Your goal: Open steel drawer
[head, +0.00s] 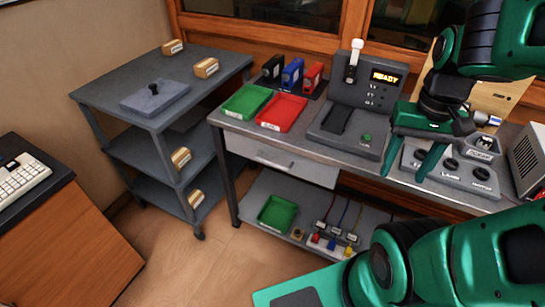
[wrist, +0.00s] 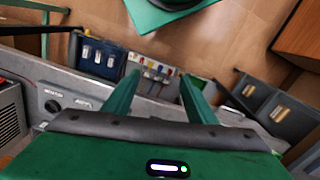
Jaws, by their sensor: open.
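The steel drawer (head: 282,160) is a light grey front under the left part of the workbench top, with a small dark handle (head: 274,161) in its middle. It looks closed, flush under the top. My gripper (head: 402,173) is open and empty, in front of the bench's right part, to the right of the drawer and apart from it. In the wrist view my gripper's two green fingers (wrist: 156,95) are spread, with the bench edge and lower shelf beyond them. I cannot make out the drawer handle in the wrist view.
On the bench (head: 225,122) stand a green tray (head: 246,101), a red tray (head: 282,112) and a machine reading READY (head: 368,85). A grey shelf cart (head: 115,94) stands left. The lower shelf holds a green bin (head: 277,214) and coloured plugs. Floor before the drawer is clear.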

